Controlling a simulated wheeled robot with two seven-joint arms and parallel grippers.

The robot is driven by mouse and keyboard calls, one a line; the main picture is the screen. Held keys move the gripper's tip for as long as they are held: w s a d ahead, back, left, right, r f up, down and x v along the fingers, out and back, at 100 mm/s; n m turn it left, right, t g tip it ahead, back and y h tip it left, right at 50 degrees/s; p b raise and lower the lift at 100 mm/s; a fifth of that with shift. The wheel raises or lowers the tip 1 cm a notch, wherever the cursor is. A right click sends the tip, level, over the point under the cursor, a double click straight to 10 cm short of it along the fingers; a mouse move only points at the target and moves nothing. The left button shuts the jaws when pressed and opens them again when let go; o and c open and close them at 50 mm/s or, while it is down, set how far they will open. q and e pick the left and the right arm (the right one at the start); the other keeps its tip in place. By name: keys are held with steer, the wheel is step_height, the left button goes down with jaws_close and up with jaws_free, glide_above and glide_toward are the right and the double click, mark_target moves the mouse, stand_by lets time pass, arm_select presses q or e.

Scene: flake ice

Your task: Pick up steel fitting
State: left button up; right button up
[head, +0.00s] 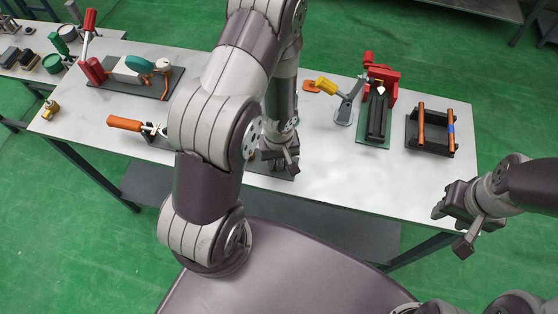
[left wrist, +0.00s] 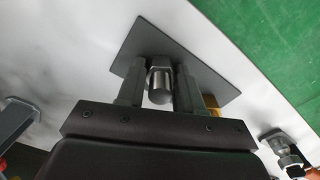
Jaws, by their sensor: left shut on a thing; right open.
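The steel fitting (left wrist: 160,83) is a short shiny metal cylinder with a wider collar. In the left wrist view it sits between the fingers of my left gripper (left wrist: 158,75), which is shut on it. A dark flat plate (left wrist: 140,38) lies just beyond and under it; I cannot tell whether the fitting still touches the plate. In the head view my left gripper (head: 283,160) is low over the table's front edge, and the fitting is hidden there. My right gripper (head: 456,218) is open and empty near the table's right front corner.
The pale table (head: 330,185) holds a tool with an orange handle (head: 125,123), a red vise (head: 380,78) on a green base, a yellow-handled clamp (head: 327,86), and a dark tray (head: 432,147) with copper tubes. Clear table lies between the plate and the tray.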

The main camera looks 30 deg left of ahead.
arm_select(q)
steer(key=shift+s+d+r, duration=0.1)
steer(key=shift+s+d, duration=0.05)
steer(key=shift+c, duration=0.6)
